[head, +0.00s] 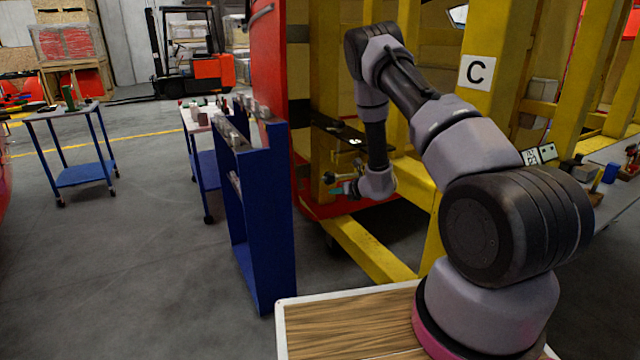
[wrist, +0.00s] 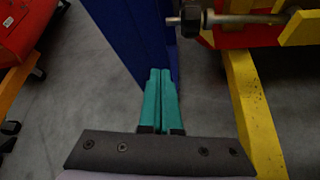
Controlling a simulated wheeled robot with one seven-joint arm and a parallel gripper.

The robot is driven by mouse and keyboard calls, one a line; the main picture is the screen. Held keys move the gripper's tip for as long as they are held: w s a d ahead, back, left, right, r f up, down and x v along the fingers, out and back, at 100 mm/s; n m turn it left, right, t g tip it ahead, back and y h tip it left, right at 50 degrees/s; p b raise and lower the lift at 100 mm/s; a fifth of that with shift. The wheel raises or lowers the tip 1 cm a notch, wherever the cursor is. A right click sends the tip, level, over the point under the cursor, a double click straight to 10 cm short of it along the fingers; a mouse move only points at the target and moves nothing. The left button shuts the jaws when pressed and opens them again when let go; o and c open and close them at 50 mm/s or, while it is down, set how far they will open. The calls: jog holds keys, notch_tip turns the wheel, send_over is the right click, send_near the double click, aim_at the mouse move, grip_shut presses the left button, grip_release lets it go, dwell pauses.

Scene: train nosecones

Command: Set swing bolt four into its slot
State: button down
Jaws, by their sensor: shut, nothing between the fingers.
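My gripper (wrist: 160,72) points forward in the wrist view, its two teal fingers pressed together with nothing between them. A metal bolt (wrist: 238,18) with a dark nut (wrist: 190,20) lies roughly level at the top right of the wrist view, to the right of the fingertips and apart from them. Its right end runs to a yellow bracket (wrist: 301,28), cut off by the frame edge. I cannot tell which number this bolt has or whether it sits in a slot. In the head view my gripper (head: 336,191) is small, beside the red and yellow structure.
A blue rack (head: 265,225) stands left of the gripper; its blue side (wrist: 125,35) also shows close by in the wrist view. A yellow beam (wrist: 250,110) runs along the right. Blue trolleys (head: 84,174) stand further left, with open grey floor (head: 130,260) between.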

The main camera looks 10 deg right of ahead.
jog(key=shift+d+f, duration=0.1)
jog(key=shift+f, duration=0.1)
jog(key=shift+w, duration=0.1)
jog(key=x, duration=1)
jog(key=r, duration=0.2)
jog(key=w+r, duration=0.1)
jog(key=shift+d+r, duration=0.4)
jog(key=shift+r, duration=0.1)
